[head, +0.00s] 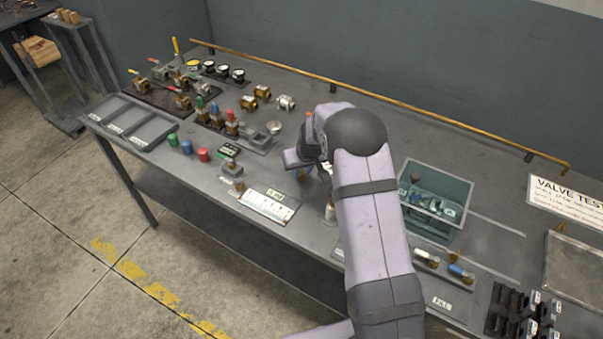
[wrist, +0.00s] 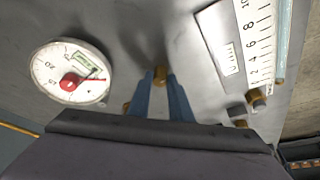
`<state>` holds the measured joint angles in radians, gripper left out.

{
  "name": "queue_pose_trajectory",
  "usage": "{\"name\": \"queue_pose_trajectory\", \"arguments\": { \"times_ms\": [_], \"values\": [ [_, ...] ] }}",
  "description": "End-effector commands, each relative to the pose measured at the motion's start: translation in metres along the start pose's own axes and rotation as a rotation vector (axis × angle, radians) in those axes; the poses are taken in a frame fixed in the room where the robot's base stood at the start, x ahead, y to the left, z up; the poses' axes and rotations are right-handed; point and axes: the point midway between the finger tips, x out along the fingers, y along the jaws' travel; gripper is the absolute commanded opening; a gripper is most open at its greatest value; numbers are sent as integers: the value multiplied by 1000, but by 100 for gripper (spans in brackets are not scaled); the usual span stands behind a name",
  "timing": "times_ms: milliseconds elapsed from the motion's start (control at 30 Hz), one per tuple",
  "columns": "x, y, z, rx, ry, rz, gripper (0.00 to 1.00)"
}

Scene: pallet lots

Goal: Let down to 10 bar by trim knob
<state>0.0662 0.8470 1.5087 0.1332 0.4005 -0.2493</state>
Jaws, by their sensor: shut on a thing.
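In the wrist view, my gripper (wrist: 160,88) has its two blue fingers closed around a small brass trim knob (wrist: 160,73). Only the knob's tip shows between the fingers. To its left is a round white pressure gauge (wrist: 52,72) with a red centre and a small green-marked label; the pointer reading is too blurred to tell. In the head view, my arm hides the knob and most of the gripper, which is low over the bench's middle.
A white numbered scale (wrist: 241,40) lies right of the knob, with a brass fitting (wrist: 257,100) by its lower end. In the head view, a teal bin (head: 465,191) stands right of my arm. Valves and coloured caps (head: 203,154) crowd the bench's left.

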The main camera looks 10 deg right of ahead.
Motion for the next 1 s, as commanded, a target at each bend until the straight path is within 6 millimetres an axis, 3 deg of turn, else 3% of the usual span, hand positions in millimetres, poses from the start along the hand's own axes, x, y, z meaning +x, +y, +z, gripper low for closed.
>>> {"name": "queue_pose_trajectory", "arguments": {
  "times_ms": [567,600,667,1000],
  "values": [
    [0,1,0,-97,0,-40,0],
    [0,1,0,-97,0,-40,26],
    [0,1,0,-97,0,-40,37],
    [-1,1,0,-96,1,-40,37]
  ]
}}
